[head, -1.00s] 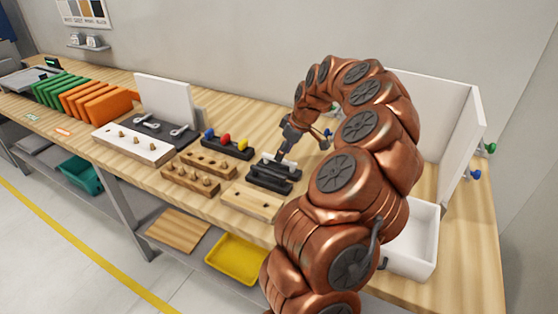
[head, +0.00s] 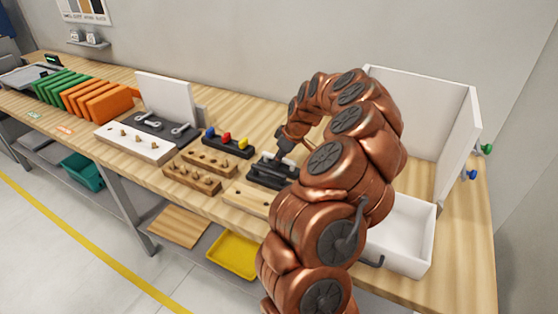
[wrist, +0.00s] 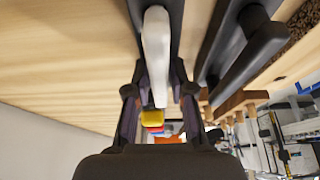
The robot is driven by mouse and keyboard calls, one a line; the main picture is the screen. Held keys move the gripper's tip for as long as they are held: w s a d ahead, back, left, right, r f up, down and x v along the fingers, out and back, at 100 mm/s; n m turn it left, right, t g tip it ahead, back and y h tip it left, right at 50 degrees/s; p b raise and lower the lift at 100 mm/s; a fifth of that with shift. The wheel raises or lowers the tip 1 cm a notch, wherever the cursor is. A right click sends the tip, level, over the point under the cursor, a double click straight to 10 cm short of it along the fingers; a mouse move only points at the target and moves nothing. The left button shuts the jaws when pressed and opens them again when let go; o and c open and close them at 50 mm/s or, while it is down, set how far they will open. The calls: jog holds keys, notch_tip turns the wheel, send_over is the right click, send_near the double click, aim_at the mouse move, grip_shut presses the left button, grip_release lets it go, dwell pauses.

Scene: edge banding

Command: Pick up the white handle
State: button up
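The white handle (wrist: 156,45) is a slim bar in a dark holder (wrist: 178,12) in the wrist view. It also shows in the head view (head: 288,161), partly hidden by my gripper and arm. My gripper (wrist: 159,72) is over the handle, with one dark finger on each side of it. The fingers stand apart, and I see no clear contact with the handle.
Dark handles (wrist: 245,40) lie beside the white one. A block with blue, red and yellow knobs (head: 228,143) and wooden peg blocks (head: 208,162) stand to the left. A white bin (head: 405,238) and white panels (head: 425,115) are to the right.

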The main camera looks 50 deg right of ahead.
grip_shut()
notch_tip(320, 180, up, 10)
jog(key=b, duration=0.3)
dwell(0.4)
